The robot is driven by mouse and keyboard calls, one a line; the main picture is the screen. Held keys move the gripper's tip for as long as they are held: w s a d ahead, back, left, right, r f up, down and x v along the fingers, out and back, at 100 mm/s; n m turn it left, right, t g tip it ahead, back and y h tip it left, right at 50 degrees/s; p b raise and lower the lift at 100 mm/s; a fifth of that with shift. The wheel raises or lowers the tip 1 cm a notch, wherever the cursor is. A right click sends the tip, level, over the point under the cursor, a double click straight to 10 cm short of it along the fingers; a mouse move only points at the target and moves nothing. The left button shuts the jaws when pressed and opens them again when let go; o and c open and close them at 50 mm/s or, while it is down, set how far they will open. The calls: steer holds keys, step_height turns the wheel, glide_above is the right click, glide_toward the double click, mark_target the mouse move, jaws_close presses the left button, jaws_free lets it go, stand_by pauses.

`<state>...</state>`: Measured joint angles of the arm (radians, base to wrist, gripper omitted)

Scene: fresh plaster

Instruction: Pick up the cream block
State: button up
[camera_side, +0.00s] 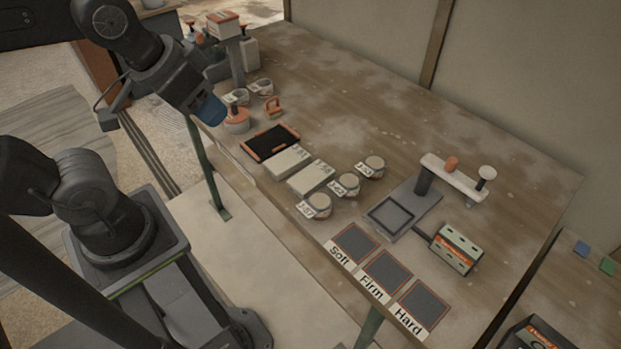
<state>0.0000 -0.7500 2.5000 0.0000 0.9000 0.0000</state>
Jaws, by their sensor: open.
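Two pale cream blocks lie side by side on the table, one at the left (276,164) and one at the right (311,178). Both have dark lettering too small to read, and I cannot tell which one the task means. My gripper (211,109) is at the end of the dark arm at upper left, with a blue part at its tip. It is open, and its fingers are hard to make out. It is up and to the left of the blocks, apart from them, and no held object shows.
A black tray with orange ends (270,142) lies beside the blocks. Several lidded pots (349,184) stand to their right. Three dark pads (387,271), labelled Soft, Firm and Hard, lie along the front edge. A grey stand (425,180) is at right.

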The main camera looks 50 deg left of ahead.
steer(key=o, duration=0.6)
steer(key=shift+o, duration=0.2)
steer(key=g, duration=0.6)
glide_above(311, 176)
steer(key=shift+n, duration=0.4)
step_height(311, 176, down, 24)
steer(key=shift+d, duration=0.15)
steer(key=shift+f, duration=2.75)
